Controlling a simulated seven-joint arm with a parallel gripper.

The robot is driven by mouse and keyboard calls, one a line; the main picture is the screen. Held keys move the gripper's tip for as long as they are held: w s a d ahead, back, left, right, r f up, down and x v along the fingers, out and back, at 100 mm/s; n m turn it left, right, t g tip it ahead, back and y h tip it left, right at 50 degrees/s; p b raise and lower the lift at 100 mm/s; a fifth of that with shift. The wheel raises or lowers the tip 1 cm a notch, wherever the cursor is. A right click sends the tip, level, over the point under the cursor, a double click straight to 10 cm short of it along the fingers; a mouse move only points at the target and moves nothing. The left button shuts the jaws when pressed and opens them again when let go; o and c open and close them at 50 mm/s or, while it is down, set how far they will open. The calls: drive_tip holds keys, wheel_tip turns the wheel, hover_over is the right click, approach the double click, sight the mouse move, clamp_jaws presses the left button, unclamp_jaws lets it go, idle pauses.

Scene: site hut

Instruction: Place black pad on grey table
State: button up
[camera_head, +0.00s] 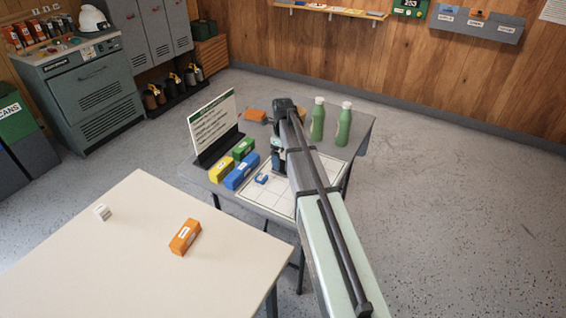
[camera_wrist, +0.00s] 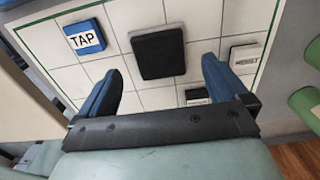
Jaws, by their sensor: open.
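The black pad (camera_wrist: 158,53) is a dark square block lying flat on a white grid board (camera_wrist: 128,17) in the wrist view. In the head view the pad cannot be made out, hidden behind my arm and gripper. The board (camera_head: 268,198) lies on the grey table (camera_head: 358,134). My gripper (camera_wrist: 162,68) is open and empty, with one blue finger to each side of the pad's near edge. I cannot tell its height above the pad. In the head view my gripper (camera_head: 278,162) is over the board.
On the board are a blue TAP tile (camera_wrist: 86,38) and a few white-labelled tiles (camera_wrist: 246,57). Blue (camera_head: 241,172), yellow (camera_head: 221,170) and green (camera_head: 243,149) boxes, a sign (camera_head: 212,125) and two green bottles (camera_head: 317,120) crowd the grey table. A cream table (camera_head: 120,245) stands front left.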

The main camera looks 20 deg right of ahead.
sight(283, 166)
wheel_tip(283, 166, up, 8)
idle(0.4)
